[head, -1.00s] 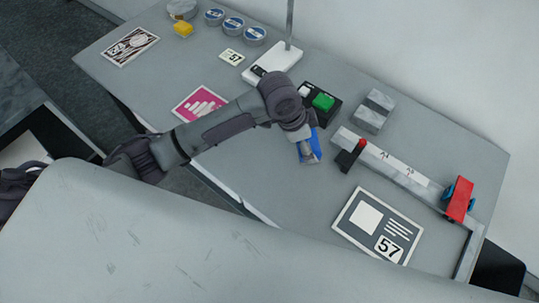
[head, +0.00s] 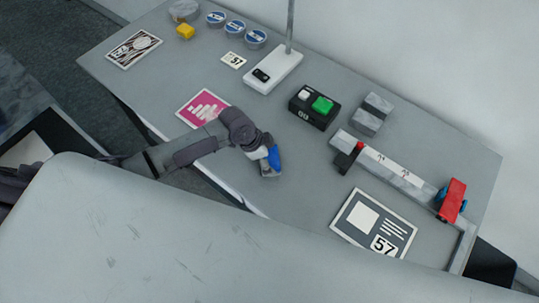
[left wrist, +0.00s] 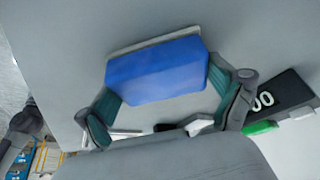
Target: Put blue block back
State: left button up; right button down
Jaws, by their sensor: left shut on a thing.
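The blue block (head: 274,157) is held in my left gripper (head: 266,165) above the grey table, near its front edge. In the left wrist view the blue block (left wrist: 155,72) sits between the two green-padded fingers. A pale edge shows behind the block there; I cannot tell what it belongs to. In the head view the gripper partly hides the block.
A black box with green and white buttons (head: 315,107) stands to the right. A pink card (head: 202,108) lies to the left. Further right are a grey block (head: 373,114), a rail with a red clamp (head: 451,200) and a card marked 57 (head: 374,223).

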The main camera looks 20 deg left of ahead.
pick_arm(q)
jog(key=shift+f, duration=0.15)
jog(key=o, duration=0.7)
jog(key=b+v, duration=0.1)
jog(key=v, duration=1.1)
jog(key=shift+r, duration=0.25)
